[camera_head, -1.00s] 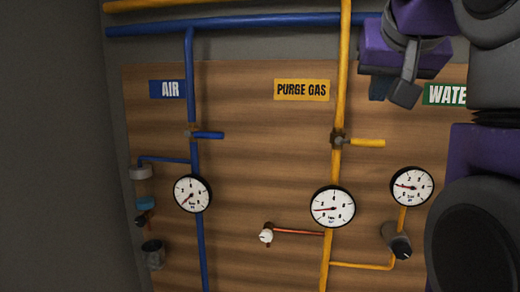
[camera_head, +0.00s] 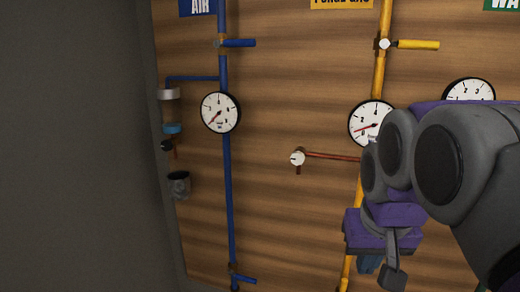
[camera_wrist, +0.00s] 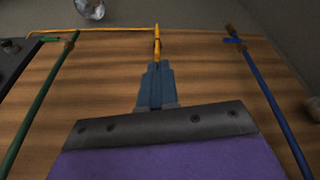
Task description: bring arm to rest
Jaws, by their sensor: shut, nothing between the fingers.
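My arm comes in from the right edge of the head view, bent, with purple and dark grey links. My gripper (camera_head: 369,264) points down in the lower right there, in front of the lower part of the yellow pipe (camera_head: 346,270). In the wrist view, my gripper (camera_wrist: 155,68) shows its two blue fingers closed together with nothing between them. The yellow pipe (camera_wrist: 157,42) appears just beyond the fingertips; I cannot tell whether they touch it.
A wooden panel (camera_head: 270,215) carries the blue pipe (camera_head: 228,190), a blue valve handle (camera_head: 239,43), a yellow valve handle (camera_head: 418,44) and round gauges (camera_head: 220,112). A green pipe (camera_wrist: 40,105) is left in the wrist view. A grey wall (camera_head: 75,150) is left.

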